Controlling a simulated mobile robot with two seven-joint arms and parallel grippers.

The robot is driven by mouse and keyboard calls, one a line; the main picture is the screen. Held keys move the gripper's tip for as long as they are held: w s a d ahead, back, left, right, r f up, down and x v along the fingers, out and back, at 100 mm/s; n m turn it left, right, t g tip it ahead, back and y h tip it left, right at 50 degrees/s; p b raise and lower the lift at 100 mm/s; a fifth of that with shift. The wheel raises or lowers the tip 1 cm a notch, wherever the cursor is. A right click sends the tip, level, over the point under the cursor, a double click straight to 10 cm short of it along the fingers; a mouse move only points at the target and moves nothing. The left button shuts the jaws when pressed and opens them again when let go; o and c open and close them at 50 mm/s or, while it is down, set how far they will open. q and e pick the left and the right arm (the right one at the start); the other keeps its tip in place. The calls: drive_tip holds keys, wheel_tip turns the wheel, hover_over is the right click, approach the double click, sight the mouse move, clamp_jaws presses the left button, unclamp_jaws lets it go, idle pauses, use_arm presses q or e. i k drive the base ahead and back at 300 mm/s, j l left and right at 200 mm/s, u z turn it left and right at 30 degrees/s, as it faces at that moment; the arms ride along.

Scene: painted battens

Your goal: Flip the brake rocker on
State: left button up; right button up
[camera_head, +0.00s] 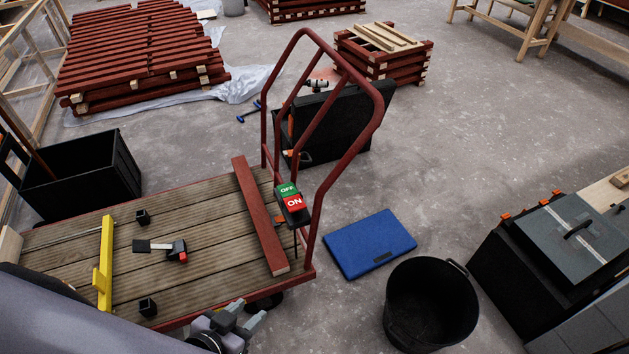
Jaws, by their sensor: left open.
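The brake rocker (292,197) is a small black box with a green OFF half at the top and a red ON half below. It sits at the handle end of the flatbed cart (190,213), beside the dark red tubular handle frame (372,133). Which half is pressed in cannot be told from here. My left gripper (243,316) is open and appears empty at the cart's front edge, below the rocker in the picture and well apart from it. My right gripper is not in view.
A red batten (259,215) lies across the cart deck near the rocker. A yellow tool (105,262) and a dark hammer-like tool (160,247) lie further left.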

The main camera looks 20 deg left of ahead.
sight(293, 200)
drive_tip(key=u, duration=0.65)
drive_tip(key=i+j+u, duration=0.15)
drive_tip(key=i, duration=0.3)
drive_tip(key=i+j+u, duration=0.2)
drive_tip(key=i+j, duration=0.15)
drive_tip(key=i, duration=0.1)
